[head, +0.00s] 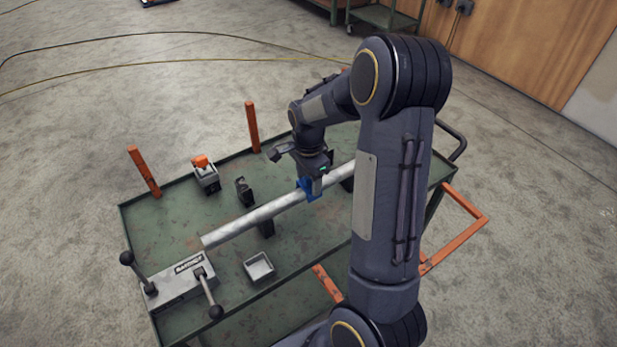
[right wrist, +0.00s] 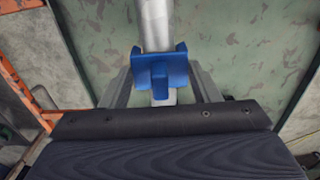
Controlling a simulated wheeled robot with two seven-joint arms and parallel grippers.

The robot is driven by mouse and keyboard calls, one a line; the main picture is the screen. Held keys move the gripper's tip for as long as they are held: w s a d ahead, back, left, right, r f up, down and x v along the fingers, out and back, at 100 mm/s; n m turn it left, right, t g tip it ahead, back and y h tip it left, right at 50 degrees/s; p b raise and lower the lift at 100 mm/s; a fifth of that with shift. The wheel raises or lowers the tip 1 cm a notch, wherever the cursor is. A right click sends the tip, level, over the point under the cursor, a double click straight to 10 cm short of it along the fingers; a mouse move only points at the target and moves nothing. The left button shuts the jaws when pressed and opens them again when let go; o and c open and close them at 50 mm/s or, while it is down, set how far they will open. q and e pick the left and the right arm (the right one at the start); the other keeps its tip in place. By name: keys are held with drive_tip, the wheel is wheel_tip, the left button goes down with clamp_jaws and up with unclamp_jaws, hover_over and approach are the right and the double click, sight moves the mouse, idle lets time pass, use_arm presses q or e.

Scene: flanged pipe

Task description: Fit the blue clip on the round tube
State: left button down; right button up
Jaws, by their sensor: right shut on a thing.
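The round tube (head: 255,219) is a light grey metal pipe lying across the green cart, raised on dark supports. It also shows in the right wrist view (right wrist: 157,24), running away from my gripper. The blue clip (head: 307,187) is at the tube, under my right gripper (head: 311,180). In the right wrist view the blue clip (right wrist: 160,72) lies across the line of the tube between my fingers. My right gripper is shut on the clip. I cannot tell whether the clip is seated around the tube or only touching it. My left gripper is not in view.
The green cart (head: 180,211) has orange posts (head: 252,126) and an orange frame at the right. On it are a grey block with black-knobbed levers (head: 178,285), a small open grey box (head: 259,267) and an orange-topped switch (head: 205,173). Cables lie on the floor behind.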

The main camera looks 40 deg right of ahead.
drive_tip(key=o, duration=1.1)
wheel_tip(320, 180, up, 8)
drive_tip(key=shift+f, duration=0.1)
drive_tip(key=s+a+r+n+t+y, duration=0.1)
drive_tip(key=s+a+r+n+t, duration=0.1)
drive_tip(key=s+a+n, duration=0.3)
drive_tip(key=s+a+r+n+t+y, duration=0.1)
drive_tip(key=s+a+r+n, duration=0.1)
drive_tip(key=s+a+n, duration=0.4)
drive_tip(key=s+a+r+n+t+y+p, duration=0.1)
drive_tip(key=s+a+r+n+t, duration=0.1)
drive_tip(key=s+a+n, duration=0.4)
drive_tip(key=shift+s+r+t+y, duration=0.2)
drive_tip(key=shift+s+r, duration=0.1)
drive_tip(key=shift+s, duration=0.3)
drive_tip(key=shift+s+r+t+y, duration=0.1)
drive_tip(key=shift+s+r+y, duration=0.15)
drive_tip(key=shift+s, duration=0.35)
